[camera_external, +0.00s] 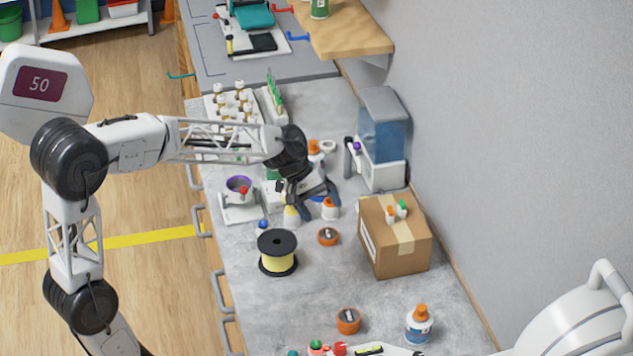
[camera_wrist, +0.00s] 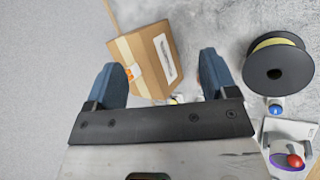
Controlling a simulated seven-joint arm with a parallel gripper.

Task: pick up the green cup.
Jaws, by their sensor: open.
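My gripper (camera_external: 316,205) is above the grey worktop, left of the cardboard box, among small bottles. Its two blue fingers also show in the wrist view (camera_wrist: 162,78), spread apart with no held object visible between them. A small green thing (camera_external: 272,173) shows beside my wrist in the external view, mostly hidden; I cannot tell if it is a cup. A green container (camera_external: 319,9) stands on the wooden shelf at the top, cut off by the picture edge. No green cup is clear in the wrist view.
A cardboard box (camera_external: 394,236) stands right of my gripper, a yellow spool (camera_external: 277,254) below left. A scale with a purple-rimmed bowl (camera_external: 239,187) is left, a blue-tank machine (camera_external: 380,135) behind right. Bottles and orange sharpeners surround the gripper. The worktop (camera_external: 300,300) is clear below the spool.

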